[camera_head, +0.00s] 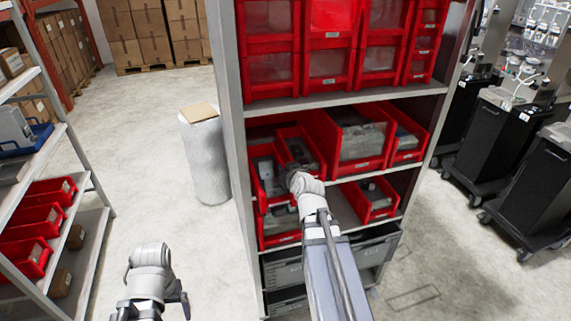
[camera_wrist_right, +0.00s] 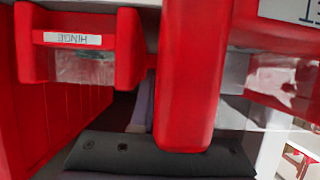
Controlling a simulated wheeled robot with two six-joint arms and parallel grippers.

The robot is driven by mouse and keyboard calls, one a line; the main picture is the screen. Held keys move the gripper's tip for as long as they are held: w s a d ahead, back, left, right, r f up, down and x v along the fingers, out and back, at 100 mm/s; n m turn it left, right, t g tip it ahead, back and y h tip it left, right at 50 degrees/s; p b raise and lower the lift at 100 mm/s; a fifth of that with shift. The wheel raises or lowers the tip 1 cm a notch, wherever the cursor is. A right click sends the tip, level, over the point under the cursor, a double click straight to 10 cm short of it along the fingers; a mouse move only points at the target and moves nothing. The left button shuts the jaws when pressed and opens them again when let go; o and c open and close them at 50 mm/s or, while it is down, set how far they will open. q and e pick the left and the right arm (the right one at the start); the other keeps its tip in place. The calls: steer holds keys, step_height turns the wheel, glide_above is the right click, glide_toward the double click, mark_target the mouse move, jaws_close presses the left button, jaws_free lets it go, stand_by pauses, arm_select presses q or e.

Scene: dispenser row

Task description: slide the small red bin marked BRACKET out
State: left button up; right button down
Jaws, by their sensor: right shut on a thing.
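A row of red bins sits on the middle shelf of the rack in the head view. My right gripper (camera_head: 297,182) is at the front of a small red bin (camera_head: 293,143) in this row, left of a wide red bin. In the right wrist view a red wall (camera_wrist_right: 188,75) fills the middle, and my right gripper is shut on it. No label reading BRACKET is legible, and the gripper hides part of the bin's front. My left gripper (camera_head: 150,308) is low at the left, away from the rack; its fingers are only partly seen.
A red bin marked HINGE (camera_wrist_right: 75,40) shows upside down in the right wrist view. The wide red bin (camera_head: 358,165) is right of the held one. Below are another red bin (camera_head: 375,200) and grey crates (camera_head: 283,270). Open floor (camera_head: 150,130) lies left of the rack.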

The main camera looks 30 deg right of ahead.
steer(key=shift+s+a, duration=0.1)
steer(key=shift+s, duration=0.35)
steer(key=c, duration=0.8)
jaws_free()
